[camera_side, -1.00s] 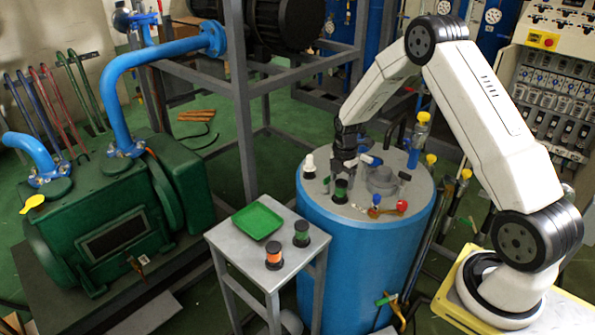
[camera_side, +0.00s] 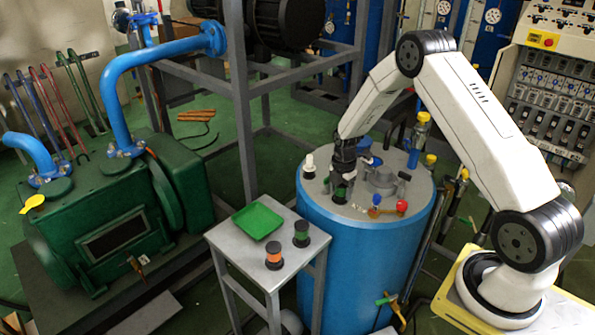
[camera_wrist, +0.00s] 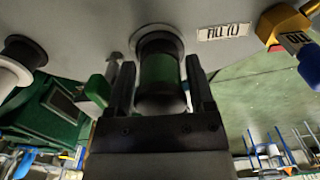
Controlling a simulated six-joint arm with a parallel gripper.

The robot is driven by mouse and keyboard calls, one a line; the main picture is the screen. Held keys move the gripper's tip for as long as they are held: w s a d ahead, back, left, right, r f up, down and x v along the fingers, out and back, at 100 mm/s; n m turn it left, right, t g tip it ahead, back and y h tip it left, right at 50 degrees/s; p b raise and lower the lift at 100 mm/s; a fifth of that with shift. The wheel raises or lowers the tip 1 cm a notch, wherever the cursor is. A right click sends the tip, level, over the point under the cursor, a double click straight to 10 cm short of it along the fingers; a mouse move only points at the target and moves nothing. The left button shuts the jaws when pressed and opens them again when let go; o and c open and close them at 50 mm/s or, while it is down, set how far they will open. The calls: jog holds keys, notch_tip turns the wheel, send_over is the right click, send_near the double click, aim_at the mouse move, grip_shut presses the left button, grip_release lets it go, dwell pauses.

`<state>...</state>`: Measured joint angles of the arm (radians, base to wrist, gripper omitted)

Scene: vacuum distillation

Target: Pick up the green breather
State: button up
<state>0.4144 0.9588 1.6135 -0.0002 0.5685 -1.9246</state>
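A green breather (camera_side: 341,193) with dark ends stands upright on top of the blue tank in the side view. In the wrist view the breather (camera_wrist: 159,72) sits in a round fitting, between my two fingers. My gripper (camera_side: 343,184) is lowered over it from above. In the wrist view my gripper (camera_wrist: 160,88) is open, with one finger on each side of the breather. The gaps are narrow, and contact cannot be made out. A second green-banded breather (camera_side: 301,234) and an orange-banded one (camera_side: 273,257) stand on the small grey table.
The blue tank (camera_side: 345,265) also carries a white-topped fitting (camera_side: 310,164), a blue valve handle (camera_side: 376,199) and a red knob (camera_side: 402,206) near the breather. A green tray (camera_side: 257,221) lies on the grey table (camera_side: 237,258) to the left.

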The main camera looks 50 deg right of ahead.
grip_shut()
jog(key=shift+r, duration=0.15)
jog(key=shift+r, duration=0.85)
jog(key=s+a+r, duration=0.2)
jog(key=s+r, duration=0.3)
jog(key=s, duration=0.1)
jog(key=s+a+r, duration=0.2)
jog(key=s+r, duration=0.4)
jog(key=s, duration=0.1)
jog(key=shift+s+a, duration=0.15)
jog(key=shift+a, duration=0.15)
